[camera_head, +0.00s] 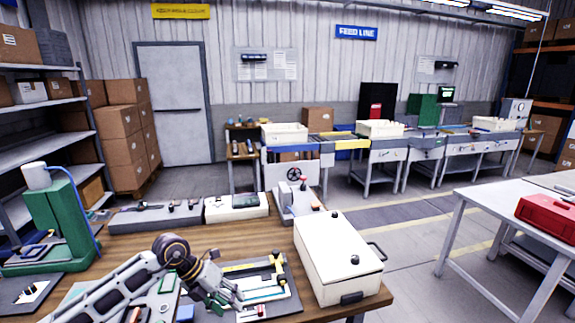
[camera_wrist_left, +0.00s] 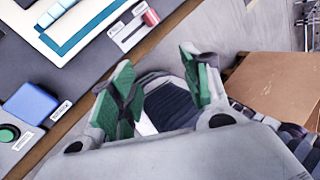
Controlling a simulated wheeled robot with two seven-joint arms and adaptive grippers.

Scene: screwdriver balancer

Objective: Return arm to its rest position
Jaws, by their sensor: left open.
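My left gripper (camera_head: 225,299) is over the front part of the wooden workbench (camera_head: 215,238) in the head view, with its arm coming in from the lower left. In the left wrist view the two green-padded fingers (camera_wrist_left: 163,88) stand apart with nothing between them. That view looks past the bench edge toward the floor and dark parts below. A dark board with a white and teal frame (camera_head: 258,286) lies just beside the gripper. My right gripper does not show in either view.
A white lidded box (camera_head: 335,255) stands right of the board. A green press-like device (camera_head: 60,225) stands at the left. A grey tool strip (camera_head: 155,217) and a white unit (camera_head: 236,207) line the back. A cardboard-brown surface (camera_wrist_left: 275,95) shows below the bench edge.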

